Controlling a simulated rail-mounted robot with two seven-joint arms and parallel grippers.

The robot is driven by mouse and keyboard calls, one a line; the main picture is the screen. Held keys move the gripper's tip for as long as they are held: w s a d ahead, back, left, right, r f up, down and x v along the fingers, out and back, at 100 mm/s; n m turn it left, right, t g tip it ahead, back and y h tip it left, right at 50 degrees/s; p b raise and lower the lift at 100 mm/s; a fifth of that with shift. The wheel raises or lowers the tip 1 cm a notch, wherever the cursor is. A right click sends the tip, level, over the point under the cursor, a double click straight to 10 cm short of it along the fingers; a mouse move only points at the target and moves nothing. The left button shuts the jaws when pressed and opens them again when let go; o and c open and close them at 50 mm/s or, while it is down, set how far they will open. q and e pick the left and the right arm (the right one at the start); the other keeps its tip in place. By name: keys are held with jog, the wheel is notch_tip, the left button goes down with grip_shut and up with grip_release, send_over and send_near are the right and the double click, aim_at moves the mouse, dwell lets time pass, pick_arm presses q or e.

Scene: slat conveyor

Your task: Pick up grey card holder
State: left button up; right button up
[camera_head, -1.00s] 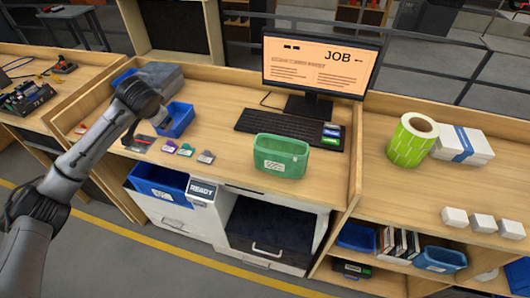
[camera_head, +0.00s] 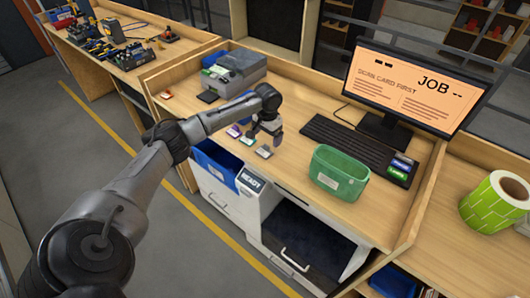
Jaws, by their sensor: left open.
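The grey card holder (camera_head: 264,152) lies on the wooden desk, at the right end of a short row of small card holders near the front edge. My left gripper (camera_head: 265,138) points down just behind and above it, with its fingers apart and nothing seen between them. It looks close to the grey holder, but I cannot tell the exact gap. A purple holder (camera_head: 234,131) and a green one (camera_head: 247,141) lie to the left of the grey one. My right gripper is not in view.
A green bin (camera_head: 338,173) stands to the right, with a keyboard (camera_head: 350,143) and monitor (camera_head: 415,84) behind. A grey machine (camera_head: 236,68) stands at the back left. A blue bin (camera_head: 215,160) sits below the front edge. Desk between gripper and green bin is clear.

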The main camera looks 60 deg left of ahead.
aim_at(267, 146)
pick_arm(q)
jog(key=shift+w+a+f, duration=0.1)
jog(key=shift+f, duration=1.55)
jog(key=shift+w+a+f, duration=0.1)
jog(key=shift+f, duration=1.5)
jog(key=c, duration=1)
